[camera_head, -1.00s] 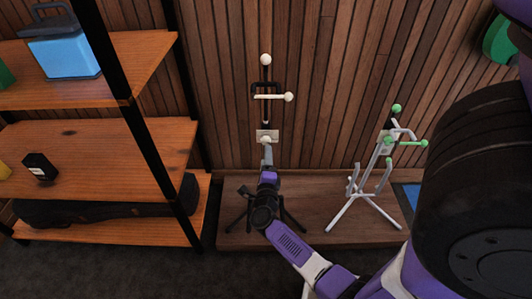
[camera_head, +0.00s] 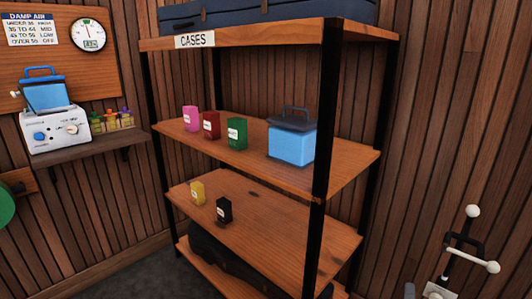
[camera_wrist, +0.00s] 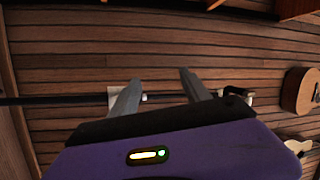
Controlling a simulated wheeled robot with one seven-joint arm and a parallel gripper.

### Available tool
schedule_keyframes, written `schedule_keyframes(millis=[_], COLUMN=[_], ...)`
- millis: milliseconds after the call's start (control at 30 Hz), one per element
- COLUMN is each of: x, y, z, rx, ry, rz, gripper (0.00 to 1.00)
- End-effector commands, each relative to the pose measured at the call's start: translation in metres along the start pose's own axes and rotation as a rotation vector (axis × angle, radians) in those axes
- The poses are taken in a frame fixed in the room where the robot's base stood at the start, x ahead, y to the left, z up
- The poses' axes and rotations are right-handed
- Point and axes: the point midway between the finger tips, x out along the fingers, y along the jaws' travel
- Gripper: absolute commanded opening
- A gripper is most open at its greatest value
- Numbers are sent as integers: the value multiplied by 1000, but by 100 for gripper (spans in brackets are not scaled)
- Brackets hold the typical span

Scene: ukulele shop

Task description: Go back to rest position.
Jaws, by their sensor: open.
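My gripper (camera_wrist: 162,95) shows in the wrist view with its two grey fingers spread apart and nothing between them. Beyond the fingers is the wood-slat wall (camera_wrist: 60,65), with a pale plate on it partly hidden behind the left finger. In the head view my gripper is out of frame. A wall stand with white knobs and a dark bracket (camera_head: 466,243) shows at the lower right of the head view.
A black-framed shelf (camera_head: 335,160) labelled CASES holds small boxes, a blue lidded container (camera_head: 291,146) and dark cases. A side ledge (camera_head: 95,145) carries a white device (camera_head: 55,130). An ukulele (camera_wrist: 301,92) hangs at the right of the wrist view.

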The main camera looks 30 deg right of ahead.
Motion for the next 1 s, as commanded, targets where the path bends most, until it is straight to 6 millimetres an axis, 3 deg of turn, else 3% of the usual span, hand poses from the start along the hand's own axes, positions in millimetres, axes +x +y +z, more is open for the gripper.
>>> schedule_keyframes(millis=[167,467,700,800,1000], x=[-56,-195,-298,-330,-370], y=[-43,-106,-146,-160,-177], z=[28,58,48,39,21], rx=[-286,-776,-1060,-1133,-1192], ry=[-188,-506,-707,-772,-873], rz=[-118,-354,-523,-573,-618], gripper=[55,55,55,55,55])
